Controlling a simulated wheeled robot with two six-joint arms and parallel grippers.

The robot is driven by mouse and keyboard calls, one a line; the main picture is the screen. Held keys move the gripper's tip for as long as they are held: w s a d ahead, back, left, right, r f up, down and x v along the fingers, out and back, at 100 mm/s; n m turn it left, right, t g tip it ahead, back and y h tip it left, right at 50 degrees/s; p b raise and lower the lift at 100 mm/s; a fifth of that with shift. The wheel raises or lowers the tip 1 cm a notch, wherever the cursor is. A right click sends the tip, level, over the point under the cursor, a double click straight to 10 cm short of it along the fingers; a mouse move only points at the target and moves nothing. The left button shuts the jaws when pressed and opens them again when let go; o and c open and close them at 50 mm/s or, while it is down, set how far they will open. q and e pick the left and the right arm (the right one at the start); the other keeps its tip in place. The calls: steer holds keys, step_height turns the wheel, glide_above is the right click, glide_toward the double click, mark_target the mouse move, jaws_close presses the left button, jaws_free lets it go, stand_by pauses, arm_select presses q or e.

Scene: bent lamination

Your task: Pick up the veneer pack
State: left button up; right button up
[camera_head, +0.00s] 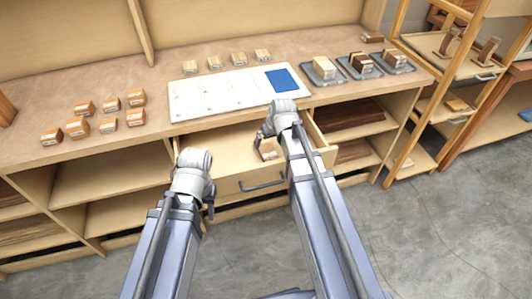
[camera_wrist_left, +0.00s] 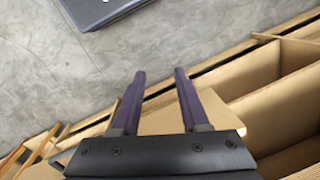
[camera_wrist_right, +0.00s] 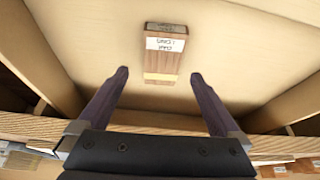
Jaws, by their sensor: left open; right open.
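A small brown wooden pack with a white label, which looks like the veneer pack (camera_head: 268,152), lies in the open drawer (camera_head: 228,146). In the right wrist view the pack (camera_wrist_right: 165,52) lies on the pale drawer floor, with a light band at its near end. My right gripper (camera_wrist_right: 159,76) is open, its fingertips just short of the pack and to either side of its near end, not closed on it. In the head view my right wrist partly hides this area. My left gripper (camera_wrist_left: 160,75) is open and empty, near the drawer's left front side.
The worktop (camera_head: 150,75) holds several small labelled wood blocks (camera_head: 77,127), a white board (camera_head: 215,98) with a blue square (camera_head: 283,79), and grey trays (camera_head: 325,70) with blocks. A wooden rack (camera_head: 440,95) stands at the right. Concrete floor is clear in front.

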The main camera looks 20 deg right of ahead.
mark_target(266, 148)
steer(key=shift+a+b+x, duration=0.2)
steer(key=shift+b+x, duration=2.2)
steer(key=shift+x, duration=0.5)
steer(key=shift+r, duration=0.2)
steer(key=shift+c, duration=0.4)
steer(key=c, duration=1.3)
steer(key=shift+r+p, duration=0.15)
steer(key=shift+p, duration=0.15)
step_height(266, 148, up, 10)
steer(key=p, duration=1)
